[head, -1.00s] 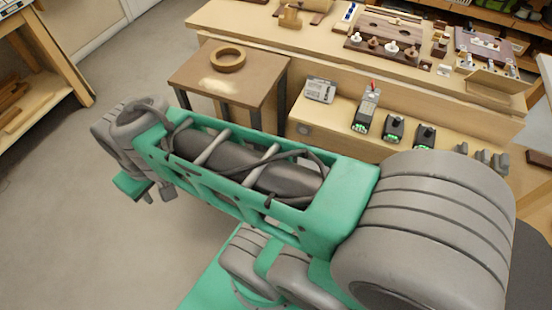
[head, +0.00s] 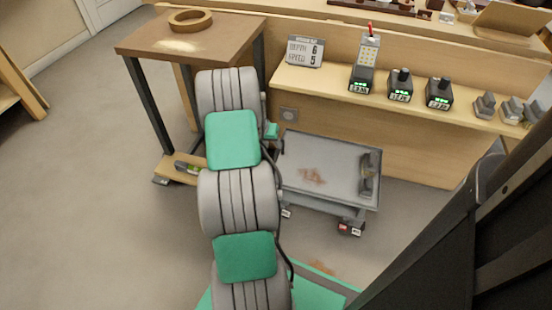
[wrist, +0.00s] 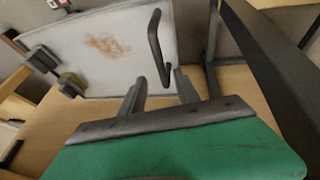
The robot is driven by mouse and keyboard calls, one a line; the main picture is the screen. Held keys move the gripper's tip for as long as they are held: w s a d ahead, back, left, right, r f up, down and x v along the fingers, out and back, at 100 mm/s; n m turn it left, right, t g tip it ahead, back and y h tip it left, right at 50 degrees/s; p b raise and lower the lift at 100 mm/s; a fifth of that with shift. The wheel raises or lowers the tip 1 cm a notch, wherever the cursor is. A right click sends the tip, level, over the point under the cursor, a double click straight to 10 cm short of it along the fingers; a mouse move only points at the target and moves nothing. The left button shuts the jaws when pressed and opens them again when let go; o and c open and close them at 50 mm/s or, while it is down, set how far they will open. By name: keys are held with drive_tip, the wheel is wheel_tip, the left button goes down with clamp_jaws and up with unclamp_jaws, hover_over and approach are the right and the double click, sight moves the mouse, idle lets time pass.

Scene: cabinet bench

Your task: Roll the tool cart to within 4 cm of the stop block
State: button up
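The tool cart (head: 318,168) has a grey tray top with a rusty patch and stands on casters on the floor in front of the bench. In the wrist view the tray (wrist: 115,70) fills the upper left. A dark bar handle (wrist: 154,38) rises at its edge. My gripper (wrist: 161,78) is open, its two fingers apart, with the handle's lower end showing between the fingertips. I cannot tell whether they touch it. In the head view my arm largely hides the gripper, left of the cart. I cannot identify the stop block with certainty.
A side table (head: 195,40) with a wooden ring (head: 190,20) stands left of the cart. The bench shelf (head: 420,105) behind holds a sign (head: 305,51) and several devices. Open floor (head: 80,200) lies at the left. A dark structure crosses the right foreground.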

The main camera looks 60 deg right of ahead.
sight(277, 152)
drive_tip(key=b+x, duration=0.2)
drive_tip(key=x, duration=0.4)
drive_tip(key=shift+f, duration=0.3)
clamp_jaws()
idle(1.0)
